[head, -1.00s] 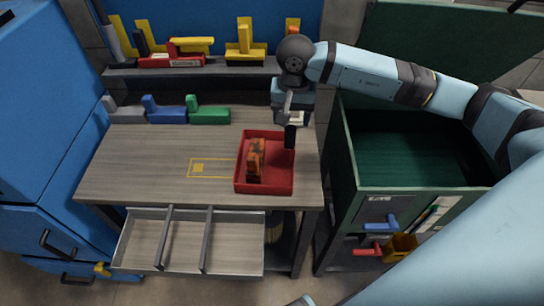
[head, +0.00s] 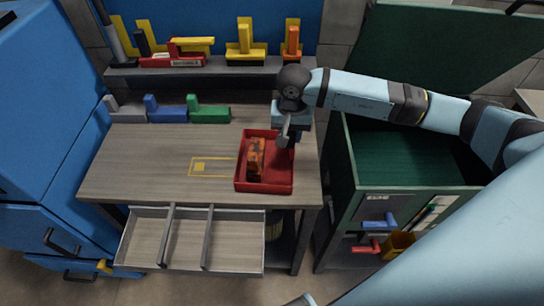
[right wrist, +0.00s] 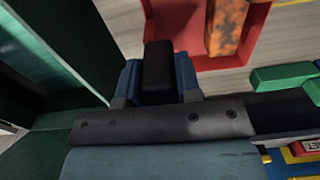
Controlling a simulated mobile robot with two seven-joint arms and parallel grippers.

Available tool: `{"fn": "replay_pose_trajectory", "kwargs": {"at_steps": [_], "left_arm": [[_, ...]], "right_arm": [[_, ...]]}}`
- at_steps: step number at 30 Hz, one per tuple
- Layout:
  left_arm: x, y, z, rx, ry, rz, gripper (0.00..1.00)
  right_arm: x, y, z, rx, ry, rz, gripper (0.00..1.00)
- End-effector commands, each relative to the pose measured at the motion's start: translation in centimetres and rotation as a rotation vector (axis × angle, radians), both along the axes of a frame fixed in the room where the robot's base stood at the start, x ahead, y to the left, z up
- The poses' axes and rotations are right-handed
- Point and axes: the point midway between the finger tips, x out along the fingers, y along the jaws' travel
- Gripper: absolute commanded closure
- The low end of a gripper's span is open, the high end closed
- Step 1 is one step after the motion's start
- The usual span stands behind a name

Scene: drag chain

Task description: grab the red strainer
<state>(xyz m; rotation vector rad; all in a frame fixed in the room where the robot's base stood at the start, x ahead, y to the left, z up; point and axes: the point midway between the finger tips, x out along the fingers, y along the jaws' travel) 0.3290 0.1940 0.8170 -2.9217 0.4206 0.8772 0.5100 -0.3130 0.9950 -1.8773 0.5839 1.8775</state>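A red piece with a white label (head: 187,60), which may be the strainer, lies on the back shelf. Its red end with the label also shows at the lower right of the right wrist view (right wrist: 305,149). A rusty orange-red piece (head: 255,158) stands in a red tray (head: 264,188) on the workbench. My right gripper (head: 286,140) points down over the back right part of the tray, apart from the rusty piece. One black finger (right wrist: 158,72) shows in the right wrist view; whether a second finger is behind it is hidden. My left gripper is not in view.
Grey (head: 128,110), blue (head: 166,109) and green (head: 209,109) pieces line the bench's back left. Yellow pieces (head: 246,50) and an orange one (head: 292,45) stand on the shelf. An open divided drawer (head: 190,240) juts out below. A green cabinet (head: 400,160) stands right.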

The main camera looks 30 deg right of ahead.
Motion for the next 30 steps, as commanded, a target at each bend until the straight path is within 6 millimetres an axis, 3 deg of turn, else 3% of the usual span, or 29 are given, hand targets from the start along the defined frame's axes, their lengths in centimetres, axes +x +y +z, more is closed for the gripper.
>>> {"fn": "replay_pose_trajectory", "kwargs": {"at_steps": [11,17,23,30], "left_arm": [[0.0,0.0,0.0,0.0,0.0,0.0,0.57],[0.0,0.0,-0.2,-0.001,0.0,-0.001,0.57],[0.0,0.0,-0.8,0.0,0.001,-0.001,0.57],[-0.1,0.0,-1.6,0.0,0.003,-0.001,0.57]], "right_arm": [[0.1,0.0,0.2,0.001,-0.003,0.0,1.0],[0.1,0.0,1.6,0.001,-0.006,0.0,1.0],[0.2,0.0,5.5,0.0,-0.009,0.001,1.0],[0.1,0.0,12.4,0.0,-0.01,0.001,1.0]]}}
